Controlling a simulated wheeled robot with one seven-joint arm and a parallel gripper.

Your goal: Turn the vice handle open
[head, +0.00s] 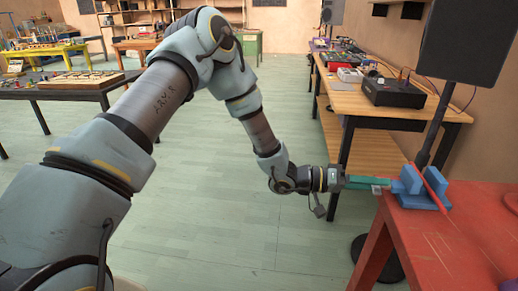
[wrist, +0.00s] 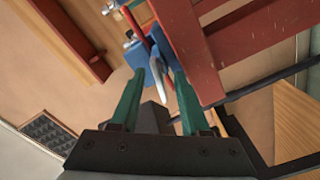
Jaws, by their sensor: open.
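In the wrist view the blue vice body (wrist: 137,56) is just beyond my fingertips. My gripper (head: 388,184) has green fingers and reaches the vice's left side. In the wrist view my gripper (wrist: 161,72) is open, its fingers on either side of a pale blue-grey piece (wrist: 159,76), which may be the handle. I cannot tell whether either finger touches it. The handle is not clear in the head view.
A black speaker-like panel (head: 465,40) on a stand rises just behind the vice. A wooden bench (head: 400,112) with electronic boxes stands beyond, along the right wall. A dark table (head: 60,93) is at the left. The floor (head: 240,215) in the middle is clear.

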